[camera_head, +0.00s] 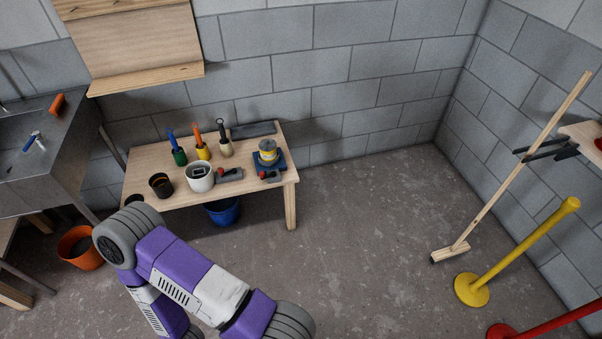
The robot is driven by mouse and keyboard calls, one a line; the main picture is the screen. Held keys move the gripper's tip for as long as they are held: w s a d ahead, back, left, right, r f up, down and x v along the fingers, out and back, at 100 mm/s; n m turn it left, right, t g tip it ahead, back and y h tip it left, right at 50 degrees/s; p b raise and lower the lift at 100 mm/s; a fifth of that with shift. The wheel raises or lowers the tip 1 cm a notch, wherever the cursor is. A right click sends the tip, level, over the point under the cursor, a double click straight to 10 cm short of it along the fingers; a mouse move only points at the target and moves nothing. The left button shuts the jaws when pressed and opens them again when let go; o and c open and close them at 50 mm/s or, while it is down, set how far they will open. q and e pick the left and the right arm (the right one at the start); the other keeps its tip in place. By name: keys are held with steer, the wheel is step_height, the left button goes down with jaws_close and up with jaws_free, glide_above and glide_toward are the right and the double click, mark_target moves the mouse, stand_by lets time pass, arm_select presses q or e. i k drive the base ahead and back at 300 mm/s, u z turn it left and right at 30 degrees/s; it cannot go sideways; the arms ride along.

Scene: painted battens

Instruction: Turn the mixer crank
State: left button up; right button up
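A small blue device (277,164) with a yellow and white can (267,151) on it stands at the right end of the wooden table (289,190). It looks like the mixer. A small grey part with a red knob (265,174) is at its front and may be the crank, but it is too small to be sure. Another grey piece with a red knob (223,174) lies to its left. My purple and white arm shows at the lower left, in front of the table and apart from the mixer. Neither of my grippers is in view.
A white pot (199,177), a dark cup (161,186) and several handled tools share the table. A blue bucket (222,211) is underneath. An orange bucket (81,248) and a metal sink (50,150) are left. A broom (510,180) and yellow post (518,250) stand right. The middle floor is clear.

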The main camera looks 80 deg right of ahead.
mark_target(261, 174)
steer(key=z, duration=2.95)
steer(key=i, duration=1.05)
steer(key=u, duration=0.15)
